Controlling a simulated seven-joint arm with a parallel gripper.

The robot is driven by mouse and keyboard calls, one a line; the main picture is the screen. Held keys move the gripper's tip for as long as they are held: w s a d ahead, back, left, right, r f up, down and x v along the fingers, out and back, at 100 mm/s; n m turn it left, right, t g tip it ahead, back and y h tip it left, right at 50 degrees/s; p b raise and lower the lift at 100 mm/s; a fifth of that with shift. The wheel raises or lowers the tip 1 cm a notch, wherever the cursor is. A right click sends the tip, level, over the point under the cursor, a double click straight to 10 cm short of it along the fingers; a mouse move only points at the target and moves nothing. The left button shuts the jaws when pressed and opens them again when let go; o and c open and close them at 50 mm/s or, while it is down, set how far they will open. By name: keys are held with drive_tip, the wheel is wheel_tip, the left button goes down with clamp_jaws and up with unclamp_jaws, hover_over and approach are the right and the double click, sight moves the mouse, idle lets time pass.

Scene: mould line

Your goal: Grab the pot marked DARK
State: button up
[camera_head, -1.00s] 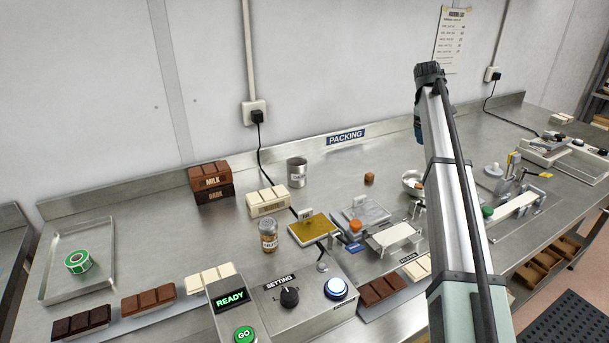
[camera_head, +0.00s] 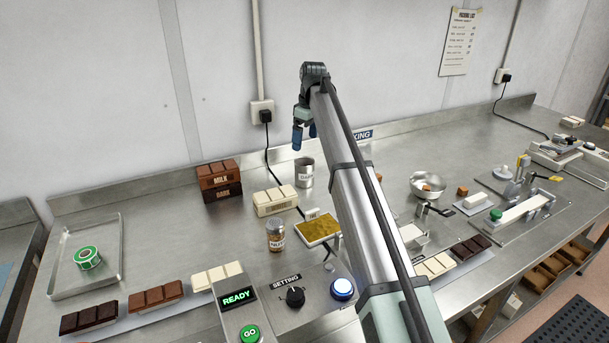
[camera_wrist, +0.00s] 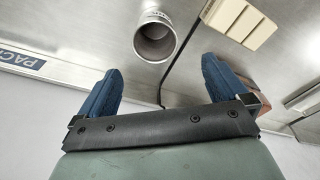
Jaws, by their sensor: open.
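A grey metal pot (camera_head: 304,173) stands upright at the back of the bench, near the wall. It has a pale label whose word is too small to read surely. In the wrist view the pot (camera_wrist: 155,38) shows its open mouth, beyond and roughly between the fingertips. My gripper (camera_head: 304,132) has blue fingers and hangs above the pot, apart from it. In the wrist view my gripper (camera_wrist: 162,72) is open, with nothing between its fingers.
A white chocolate block (camera_head: 276,202) lies left of the pot, with stacked MILK and DARK blocks (camera_head: 219,180) further left. A spice-like jar (camera_head: 276,236) and a gold-topped plate (camera_head: 318,230) stand in front. A black cable (camera_head: 268,160) runs behind. My arm hides bench to the right.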

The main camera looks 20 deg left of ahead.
sight(304, 168)
drive_tip(key=shift+w+a+f, duration=0.15)
drive_tip(key=shift+f, duration=2)
drive_tip(key=shift+w+a+f, duration=0.15)
drive_tip(key=shift+w+f, duration=0.05)
drive_tip(key=shift+f, duration=1.9)
drive_tip(key=shift+w+a+f, duration=0.15)
drive_tip(key=shift+f, duration=2)
drive_tip(key=c, duration=1.1)
